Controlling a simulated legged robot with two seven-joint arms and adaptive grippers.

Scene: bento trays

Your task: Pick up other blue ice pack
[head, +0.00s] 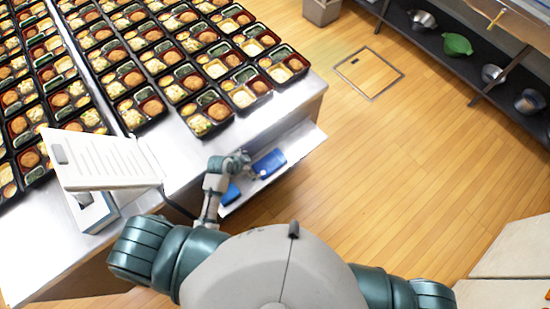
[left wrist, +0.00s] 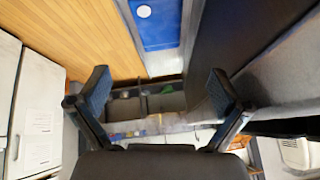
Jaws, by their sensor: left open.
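One blue ice pack (head: 269,164) lies on the white shelf below the table top, just right of my left gripper (head: 240,162). A second blue ice pack (head: 231,194) shows partly on the same shelf, nearer to me, beside my left arm. My left gripper is over the shelf, its jaws apart and empty. In the left wrist view the two fingers of the left gripper (left wrist: 158,82) are spread wide. A blue ice pack with a white round spot (left wrist: 160,28) shows at the top there, beyond the fingertips. My right gripper is out of view.
Several bento trays (head: 150,107) fill the metal table (head: 285,105) above the shelf (head: 298,150). A white panel (head: 105,160) stands at the table's near edge. Wooden floor is clear to the right. A dark shelf with bowls (head: 422,20) stands at the far right.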

